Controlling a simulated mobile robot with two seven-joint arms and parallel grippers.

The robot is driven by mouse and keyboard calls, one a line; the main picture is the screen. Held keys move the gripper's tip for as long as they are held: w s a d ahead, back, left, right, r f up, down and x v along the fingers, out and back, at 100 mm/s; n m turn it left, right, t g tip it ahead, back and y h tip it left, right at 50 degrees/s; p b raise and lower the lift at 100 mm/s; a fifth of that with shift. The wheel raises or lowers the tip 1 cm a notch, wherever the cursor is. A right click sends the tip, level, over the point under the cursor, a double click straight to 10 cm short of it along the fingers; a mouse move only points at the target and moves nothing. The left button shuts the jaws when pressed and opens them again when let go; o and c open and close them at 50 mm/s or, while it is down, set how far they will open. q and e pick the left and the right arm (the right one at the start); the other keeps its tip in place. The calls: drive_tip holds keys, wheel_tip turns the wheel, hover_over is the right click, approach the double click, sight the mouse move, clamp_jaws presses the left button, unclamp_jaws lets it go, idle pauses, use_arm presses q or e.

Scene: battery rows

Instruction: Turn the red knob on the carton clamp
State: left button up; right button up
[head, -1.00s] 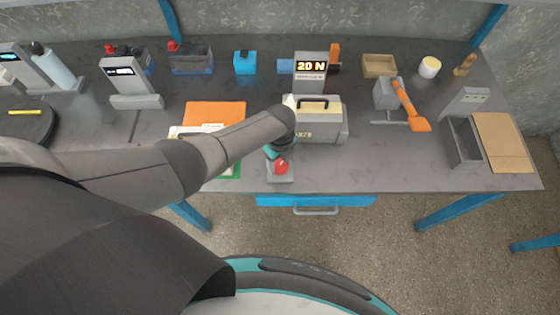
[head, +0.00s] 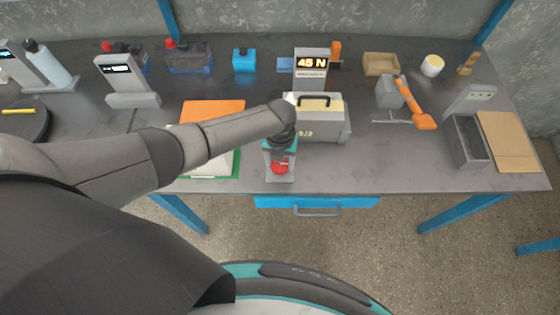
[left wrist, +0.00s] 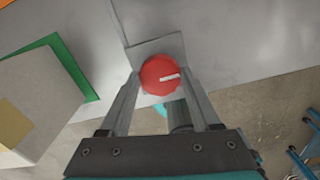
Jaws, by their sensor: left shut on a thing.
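The red knob (head: 280,167) sits near the table's front edge, on a grey base plate (head: 279,179). In the left wrist view the knob (left wrist: 161,75) carries a white mark pointing right. My left gripper (head: 280,160) is shut on the knob, one finger on each side of it (left wrist: 160,85). The display (head: 311,63) behind it reads 45 N. A grey case-like body with a dark handle (head: 322,130) stands between the display and the knob, partly hidden by my wrist. My right gripper is not in view.
An orange sheet (head: 213,109) and a green-edged pad (head: 236,165) lie left of the knob. An orange-handled toggle clamp (head: 411,103) and an open grey bin (head: 472,155) stand to the right. A blue drawer (head: 270,202) hangs below the front edge.

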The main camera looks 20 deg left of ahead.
sight(280, 164)
use_arm(q)
drive_tip(key=shift+m, duration=0.9)
drive_tip(key=shift+b, duration=0.3)
drive_tip(key=o, duration=1.4)
drive_tip(key=shift+r+p, duration=1.2)
drive_tip(key=shift+r, duration=6.5)
